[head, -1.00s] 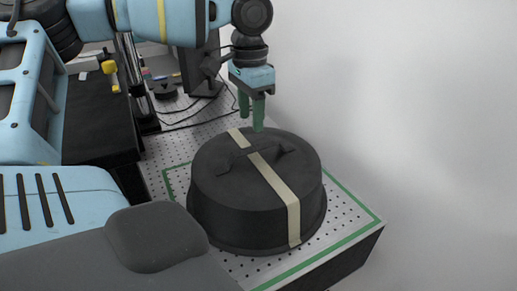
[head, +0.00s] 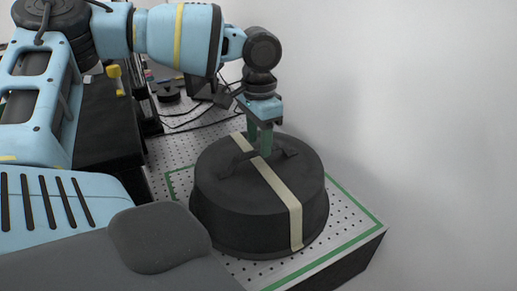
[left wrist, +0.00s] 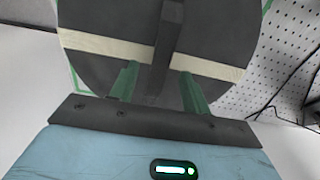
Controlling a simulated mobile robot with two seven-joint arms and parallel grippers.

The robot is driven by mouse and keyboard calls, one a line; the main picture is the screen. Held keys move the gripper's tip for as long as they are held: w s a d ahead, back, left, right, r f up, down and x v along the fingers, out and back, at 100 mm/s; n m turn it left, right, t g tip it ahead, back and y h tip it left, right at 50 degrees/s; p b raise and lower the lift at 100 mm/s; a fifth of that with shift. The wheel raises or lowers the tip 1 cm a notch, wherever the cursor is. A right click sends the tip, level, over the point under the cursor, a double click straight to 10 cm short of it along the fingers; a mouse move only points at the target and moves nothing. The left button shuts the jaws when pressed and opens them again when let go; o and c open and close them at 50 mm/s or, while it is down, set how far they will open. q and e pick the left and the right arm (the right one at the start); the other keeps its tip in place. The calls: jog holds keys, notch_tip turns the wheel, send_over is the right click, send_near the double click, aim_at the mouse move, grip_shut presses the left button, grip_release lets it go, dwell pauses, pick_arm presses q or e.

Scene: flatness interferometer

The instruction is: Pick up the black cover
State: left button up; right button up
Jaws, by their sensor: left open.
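The black cover (head: 250,215) is a round drum with a beige strip (head: 280,190) across its top and down its side. A raised bar handle (head: 237,163) runs across the top. My left gripper (head: 260,150) points down at the handle with green fingers. In the left wrist view the left gripper (left wrist: 158,85) is open, with one finger on each side of the handle (left wrist: 166,45). Whether the fingers touch the handle cannot be told. The cover sits flat on the perforated table. My right gripper is not in view.
The cover stands inside a green outline (head: 350,198) on the perforated table (head: 343,222), near its front right edge. A pale wall (head: 430,120) rises to the right. Dark equipment and cables (head: 190,115) lie at the back.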

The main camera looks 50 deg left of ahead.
aim_at(259, 175)
pick_arm(q)
jog(key=shift+f, duration=1.2)
jog(key=shift+f, duration=0.15)
jog(key=shift+f, duration=0.1)
grip_shut()
